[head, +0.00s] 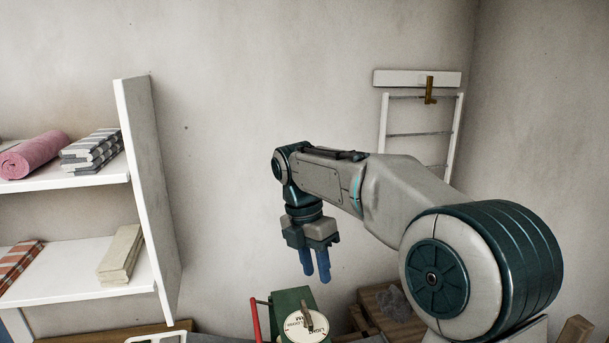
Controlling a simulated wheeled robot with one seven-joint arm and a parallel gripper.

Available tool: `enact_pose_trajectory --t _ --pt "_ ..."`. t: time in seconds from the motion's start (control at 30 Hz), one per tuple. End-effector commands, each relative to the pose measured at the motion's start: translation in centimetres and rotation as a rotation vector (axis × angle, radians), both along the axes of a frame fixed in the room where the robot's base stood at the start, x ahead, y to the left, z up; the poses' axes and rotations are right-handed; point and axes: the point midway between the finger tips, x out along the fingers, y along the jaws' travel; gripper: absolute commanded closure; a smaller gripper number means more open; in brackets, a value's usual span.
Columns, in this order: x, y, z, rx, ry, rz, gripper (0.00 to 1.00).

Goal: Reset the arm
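My arm reaches in from the lower right of the head view, bent at the elbow. My gripper (315,277) hangs pointing down near the middle of the view. Its two blue fingers look slightly apart, with nothing seen between them. It is above and behind or over a green box-like thing; the exact distance cannot be told.
A white shelf (150,190) with a rolled pink towel (35,154) and folded cloths (92,150) stands left. A white rack (387,130) is on the back wall. A wooden crate (375,300) is low right.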

Motion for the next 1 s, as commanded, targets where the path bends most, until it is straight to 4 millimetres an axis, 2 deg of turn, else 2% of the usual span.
enact_pose_trajectory --t 0.03,0.37,0.7,0.9,1.0 --pt "-1.3 -0.8 -0.2 -0.016 -0.046 -0.111 0.67" --pt "-8.5 -6.2 -2.4 0.002 -0.316 -0.922 0.67" --pt "-16.5 -11.2 -7.2 0.185 -0.466 -1.804 0.67" --pt "-19.6 -12.6 -10.0 0.301 -0.456 -2.178 0.67" --pt "-20.3 -12.8 -10.6 0.333 -0.445 -2.271 0.67"
